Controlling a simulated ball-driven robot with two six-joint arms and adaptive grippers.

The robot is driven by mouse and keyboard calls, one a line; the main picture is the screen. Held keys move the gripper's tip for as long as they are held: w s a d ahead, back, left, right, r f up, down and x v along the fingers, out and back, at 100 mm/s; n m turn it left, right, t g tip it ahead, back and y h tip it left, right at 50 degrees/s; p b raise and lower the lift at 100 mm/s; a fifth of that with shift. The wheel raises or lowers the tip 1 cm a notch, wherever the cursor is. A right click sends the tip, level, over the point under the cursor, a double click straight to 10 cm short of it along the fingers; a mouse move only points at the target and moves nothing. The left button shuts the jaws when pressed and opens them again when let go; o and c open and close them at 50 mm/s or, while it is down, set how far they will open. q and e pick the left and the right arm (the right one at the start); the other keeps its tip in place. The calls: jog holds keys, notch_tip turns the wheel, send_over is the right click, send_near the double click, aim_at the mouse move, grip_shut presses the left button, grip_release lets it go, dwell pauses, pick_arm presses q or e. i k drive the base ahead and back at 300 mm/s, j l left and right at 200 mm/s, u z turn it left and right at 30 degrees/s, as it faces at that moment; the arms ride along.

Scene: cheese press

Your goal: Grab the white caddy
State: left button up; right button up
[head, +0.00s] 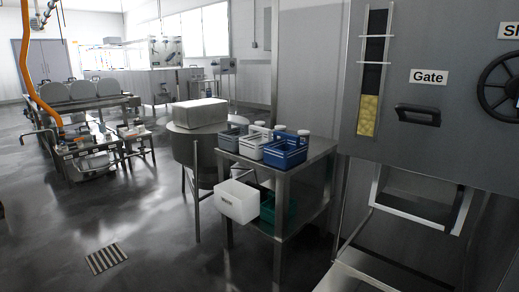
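The white caddy (250,151) stands upright on top of a steel side table (281,170), in the middle of the head view. Small white-topped items show behind the caddies. Neither of my grippers is in view.
A white bin (237,203) and a green container (268,210) are lower down at the table. A round metal drum (196,150) bearing a white block (200,112) stands behind left. A machine with a "Gate" handle (418,115) fills the right.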

aim_at(251, 146)
jog(key=i+j, duration=0.4)
jog(key=i, duration=0.15)
jog(key=i+j, duration=0.35)
jog(key=i, duration=0.15)
jog(key=i+j+u, duration=0.1)
jog(key=i+j, duration=0.3)
jog(key=i, duration=0.15)
